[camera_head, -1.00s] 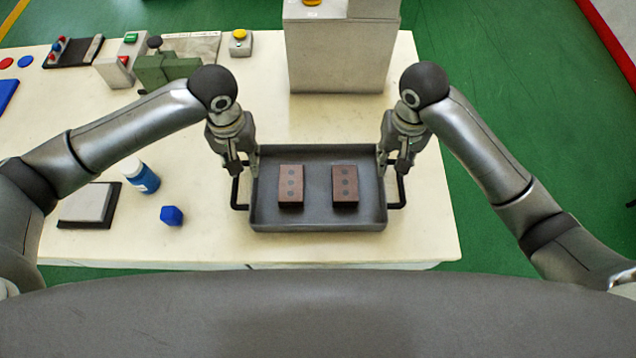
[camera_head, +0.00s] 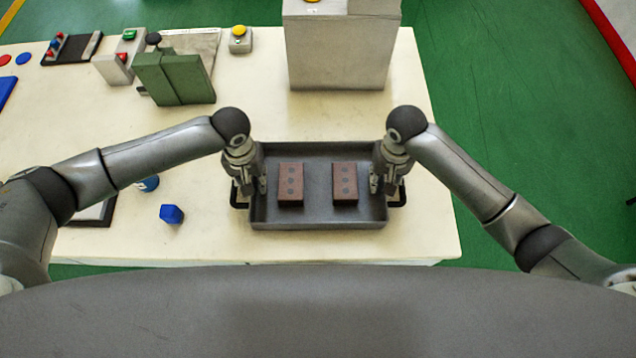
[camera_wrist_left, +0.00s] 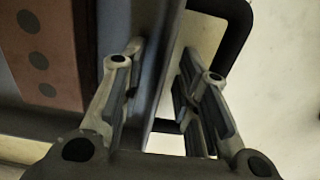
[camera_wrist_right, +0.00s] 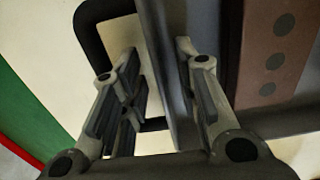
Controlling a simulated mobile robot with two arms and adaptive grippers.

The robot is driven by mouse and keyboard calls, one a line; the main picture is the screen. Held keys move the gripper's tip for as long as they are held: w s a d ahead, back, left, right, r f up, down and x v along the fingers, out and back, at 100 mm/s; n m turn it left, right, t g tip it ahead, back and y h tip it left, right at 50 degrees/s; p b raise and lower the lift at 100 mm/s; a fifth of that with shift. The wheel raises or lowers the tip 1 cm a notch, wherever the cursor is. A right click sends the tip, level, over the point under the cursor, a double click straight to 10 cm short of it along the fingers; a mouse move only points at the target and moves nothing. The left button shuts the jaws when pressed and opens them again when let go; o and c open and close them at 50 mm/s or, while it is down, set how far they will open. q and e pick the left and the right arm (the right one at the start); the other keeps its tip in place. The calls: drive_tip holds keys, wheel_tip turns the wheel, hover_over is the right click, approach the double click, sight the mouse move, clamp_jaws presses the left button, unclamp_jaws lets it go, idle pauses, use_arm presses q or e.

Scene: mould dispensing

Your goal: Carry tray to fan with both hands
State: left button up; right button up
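The dark grey tray (camera_head: 318,218) lies on the cream table with two brown moulds in it, a left mould (camera_head: 290,185) and a right mould (camera_head: 345,183). A black handle sits outside each short side; they show in the left wrist view (camera_wrist_left: 240,25) and right wrist view (camera_wrist_right: 90,22). My left gripper (camera_head: 250,187) is open at the tray's left side, with the tray's wall (camera_wrist_left: 168,65) between its fingers. My right gripper (camera_head: 388,185) is open at the right side, with that wall (camera_wrist_right: 165,70) between its fingers. I cannot make out a fan.
A large grey box (camera_head: 338,50) stands behind the tray. A green device (camera_head: 175,78), a button box (camera_head: 239,40) and a blue block (camera_head: 171,214) are to the left. A blue-labelled bottle (camera_head: 149,183) is partly hidden by my left arm. The table's front edge is close.

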use_arm(q)
clamp_jaws()
use_arm(e)
clamp_jaws()
use_arm(q)
drive_tip(key=shift+r, duration=0.25)
use_arm(e)
drive_tip(key=shift+r, duration=0.25)
